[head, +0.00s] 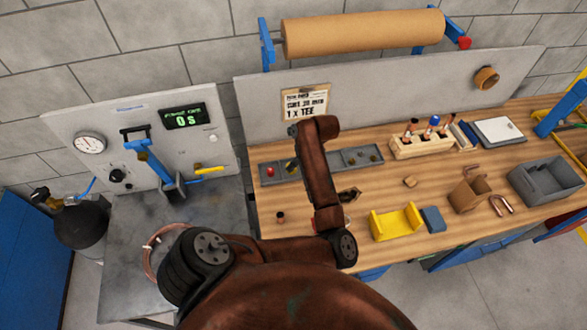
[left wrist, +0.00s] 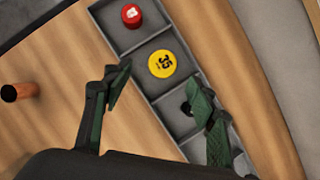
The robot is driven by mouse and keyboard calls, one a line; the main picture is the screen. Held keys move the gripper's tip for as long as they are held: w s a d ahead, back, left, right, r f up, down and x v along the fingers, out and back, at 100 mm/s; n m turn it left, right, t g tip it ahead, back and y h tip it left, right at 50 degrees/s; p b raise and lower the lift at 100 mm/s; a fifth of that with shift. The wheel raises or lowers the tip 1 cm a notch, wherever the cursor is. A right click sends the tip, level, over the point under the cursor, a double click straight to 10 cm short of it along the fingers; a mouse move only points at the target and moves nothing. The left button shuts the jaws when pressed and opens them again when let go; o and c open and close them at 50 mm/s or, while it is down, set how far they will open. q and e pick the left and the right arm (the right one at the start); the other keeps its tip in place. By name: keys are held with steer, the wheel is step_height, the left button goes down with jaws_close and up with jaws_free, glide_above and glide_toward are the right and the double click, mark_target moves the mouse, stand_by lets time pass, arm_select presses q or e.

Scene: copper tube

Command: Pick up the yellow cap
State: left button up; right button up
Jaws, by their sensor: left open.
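The yellow cap (left wrist: 162,64) is a round disc marked 35, lying flat in a compartment of the grey tray (left wrist: 178,22). A red cap (left wrist: 131,15) lies in the neighbouring compartment, and something dark lies in the one on the other side, partly behind a finger. My left gripper (left wrist: 160,92) is open and empty, its green-padded fingers spread at the near side of the yellow cap, not touching it. In the head view my left arm covers part of the tray, and the red cap (head: 270,171) shows at its left end. My right gripper is not in view.
A short copper piece (left wrist: 18,92) stands on the wooden bench left of the tray. A notice (head: 306,102) hangs behind the tray.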

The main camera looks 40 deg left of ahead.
arm_select(q)
steer(key=x, duration=0.2)
steer(key=p+x, duration=0.1)
steer(key=x, duration=0.3)
steer(key=shift+w+a+r, duration=0.1)
steer(key=shift+w, duration=0.15)
steer(key=shift+c, duration=0.3)
steer(key=c, duration=0.8)
